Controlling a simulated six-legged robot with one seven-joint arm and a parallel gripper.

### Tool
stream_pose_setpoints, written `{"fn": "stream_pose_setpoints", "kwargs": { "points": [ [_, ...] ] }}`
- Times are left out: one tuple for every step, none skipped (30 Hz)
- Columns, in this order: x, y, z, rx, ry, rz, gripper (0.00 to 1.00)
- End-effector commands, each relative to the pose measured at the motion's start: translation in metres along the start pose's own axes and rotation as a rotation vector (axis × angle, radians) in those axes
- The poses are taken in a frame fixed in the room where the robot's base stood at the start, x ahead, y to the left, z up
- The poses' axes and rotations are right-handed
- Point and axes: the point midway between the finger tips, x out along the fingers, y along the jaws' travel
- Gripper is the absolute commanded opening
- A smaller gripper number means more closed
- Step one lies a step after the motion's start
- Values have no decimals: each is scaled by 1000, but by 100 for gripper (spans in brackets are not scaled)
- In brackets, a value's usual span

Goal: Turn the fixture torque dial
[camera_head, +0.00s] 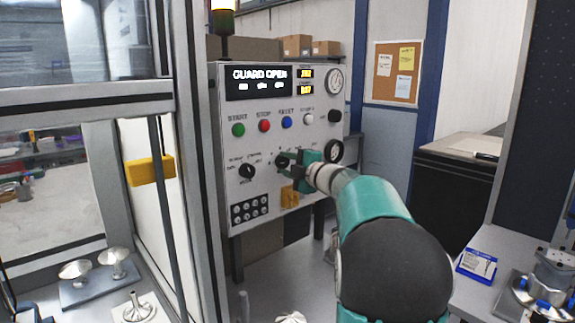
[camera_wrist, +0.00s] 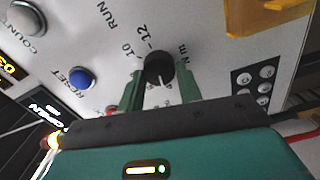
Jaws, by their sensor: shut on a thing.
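The fixture torque dial (camera_wrist: 159,67) is a black round knob with a pale pointer line, on the white control panel (camera_head: 222,135). Printed marks "10", "12" and "Nm" show around it in the wrist view. My gripper (camera_wrist: 162,88) has its two green fingers on either side of the knob and is shut on it. In the head view my gripper (camera_head: 291,161) is at the panel, and the dial (camera_head: 281,161) shows at its left, partly hidden by the gripper.
Green, red and blue buttons (camera_head: 287,122) sit above the dial. A black selector knob (camera_head: 247,171) is to its left, and a yellow part (camera_head: 289,196) is below. A display (camera_head: 258,83) reads "GUARD OPEN". A glazed metal frame (camera_head: 196,160) stands at the left.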

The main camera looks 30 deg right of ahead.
Motion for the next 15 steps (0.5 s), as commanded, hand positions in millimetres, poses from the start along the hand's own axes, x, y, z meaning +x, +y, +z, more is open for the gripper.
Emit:
{"fn": "stream_pose_setpoints", "kwargs": {
  "points": [
    [0, 0, -1, -29, 1, 0, 12],
    [0, 0, -1, -47, 1, 0, 12],
    [0, 0, 0, -71, 1, 0, 12],
    [0, 0, 0, -86, 0, 0, 12],
    [0, 0, 0, -101, 0, 0, 12],
    [0, 0, 0, -118, -1, 0, 12],
    [0, 0, 0, -130, -1, 0, 12],
    [0, 0, 0, -139, -1, 0, 12],
    [0, -1, 0, -152, -1, 0, 12],
    [0, -1, 0, -160, -1, 0, 12],
    [0, -1, 0, -166, 0, 0, 12],
    [0, -1, 0, -173, 0, 0, 12],
    [0, -1, 0, -178, 0, 0, 12],
    [0, -1, 0, -182, 0, 0, 12],
    [0, -1, 0, -186, 0, 0, 12]
  ]
}}
